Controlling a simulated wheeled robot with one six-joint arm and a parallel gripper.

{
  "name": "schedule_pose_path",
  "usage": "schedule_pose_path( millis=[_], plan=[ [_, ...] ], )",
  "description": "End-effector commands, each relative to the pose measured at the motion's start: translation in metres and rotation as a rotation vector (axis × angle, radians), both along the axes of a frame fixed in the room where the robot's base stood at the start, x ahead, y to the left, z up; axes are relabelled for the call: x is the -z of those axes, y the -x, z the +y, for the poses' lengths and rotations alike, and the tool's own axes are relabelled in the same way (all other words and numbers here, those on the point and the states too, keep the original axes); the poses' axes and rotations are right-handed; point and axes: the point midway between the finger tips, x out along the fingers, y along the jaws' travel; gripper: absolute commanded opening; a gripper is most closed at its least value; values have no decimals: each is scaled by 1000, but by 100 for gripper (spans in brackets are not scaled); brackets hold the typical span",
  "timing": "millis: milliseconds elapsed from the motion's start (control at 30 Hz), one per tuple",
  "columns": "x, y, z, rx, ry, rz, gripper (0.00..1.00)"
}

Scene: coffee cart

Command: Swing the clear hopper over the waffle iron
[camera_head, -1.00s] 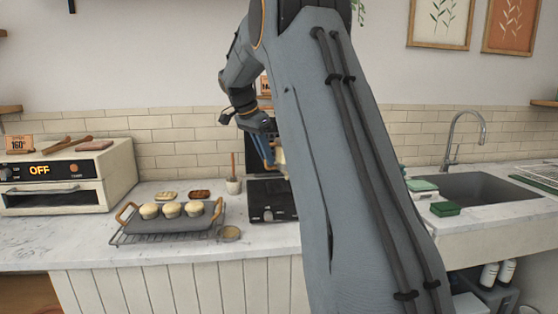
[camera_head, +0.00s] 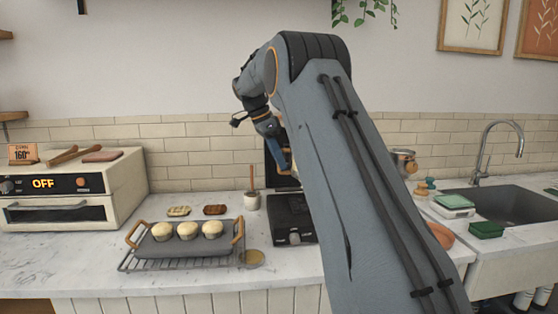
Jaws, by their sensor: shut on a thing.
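A black appliance with a front knob (camera_head: 292,222), seemingly the waffle iron, sits on the counter, its right part hidden by my arm. A dark upright panel stands behind it. My gripper (camera_head: 281,155), with blue fingers, is above the back of this appliance, in front of the panel. It is shut on a small tan thing, mostly hidden by the fingers and my arm, so I cannot tell what it belongs to. I cannot make out the clear hopper.
A grey tray (camera_head: 180,244) with three pale muffins sits on a wire rack, left of the appliance. A white pot (camera_head: 252,202) with a wooden stick stands behind. An oven (camera_head: 70,190) is at left, a sink (camera_head: 505,205) at right. My arm covers the middle right.

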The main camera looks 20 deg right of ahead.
Motion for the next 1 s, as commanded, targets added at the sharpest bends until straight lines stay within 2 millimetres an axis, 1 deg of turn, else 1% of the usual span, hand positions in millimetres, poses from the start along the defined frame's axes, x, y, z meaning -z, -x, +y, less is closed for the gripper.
schedule_pose_path(
  millis=[33,233,267,300,367,633,733,867,1000],
  plan=[
    [-2,-3,-3,-4,7,-9,0],
    [-3,-4,-3,-7,9,-15,0],
    [-3,-4,-2,-7,9,-16,13],
    [-3,-4,-3,-7,9,-16,20],
    [-3,-4,-2,-7,9,-15,29],
    [-2,-3,0,-6,5,-11,29],
    [-6,-4,1,-5,5,-11,29],
    [-21,-5,8,-5,6,-14,29],
    [-43,-7,16,-4,6,-14,29]
  ],
)
